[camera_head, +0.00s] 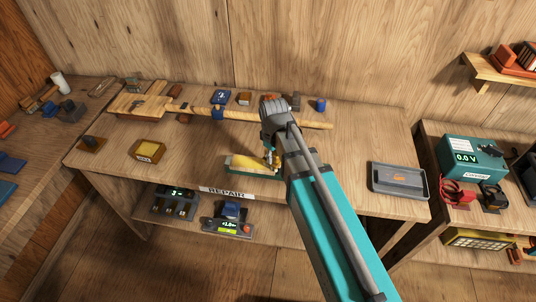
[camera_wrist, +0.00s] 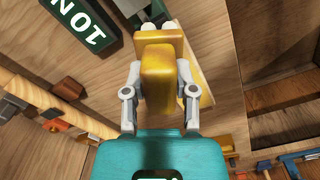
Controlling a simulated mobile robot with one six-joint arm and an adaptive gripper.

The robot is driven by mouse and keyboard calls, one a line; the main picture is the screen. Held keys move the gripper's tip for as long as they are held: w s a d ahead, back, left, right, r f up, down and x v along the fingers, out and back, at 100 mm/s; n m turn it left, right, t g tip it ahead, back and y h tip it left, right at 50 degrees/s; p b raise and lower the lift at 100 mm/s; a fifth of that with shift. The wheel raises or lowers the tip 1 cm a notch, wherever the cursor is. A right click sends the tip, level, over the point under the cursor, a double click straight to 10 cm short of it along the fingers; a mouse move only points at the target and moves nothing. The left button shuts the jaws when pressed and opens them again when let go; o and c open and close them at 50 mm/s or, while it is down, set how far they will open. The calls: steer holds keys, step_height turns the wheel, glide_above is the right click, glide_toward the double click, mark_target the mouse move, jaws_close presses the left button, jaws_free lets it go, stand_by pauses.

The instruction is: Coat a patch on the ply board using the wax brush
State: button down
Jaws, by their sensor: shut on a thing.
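My gripper (camera_head: 271,157) is low over the front middle of the bench, fingers pointing down. In the wrist view my gripper (camera_wrist: 158,85) is shut on a yellow block-shaped thing, which looks like the wax brush (camera_wrist: 158,75). A pale yellow slanted board, probably the ply board (camera_head: 243,162), lies on a green base just left of my gripper. Part of it shows behind the brush in the wrist view (camera_wrist: 203,80). My arm and the brush hide the rest of it. I cannot tell whether the brush touches the board.
A long wooden paddle (camera_head: 150,106) lies across the bench behind my gripper. A grey tray (camera_head: 398,190) with an orange thing sits to the right. Bare bench lies between box and board. A dark green "10N" panel (camera_wrist: 85,22) shows.

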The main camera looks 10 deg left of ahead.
mark_target(275, 152)
steer(key=shift+d, duration=0.35)
steer(key=shift+r, duration=0.1)
step_height(275, 152, up, 6)
steer(key=p, duration=0.6)
stand_by(0.6)
steer(key=shift+r+p, duration=1.4)
steer(key=shift+p, duration=0.15)
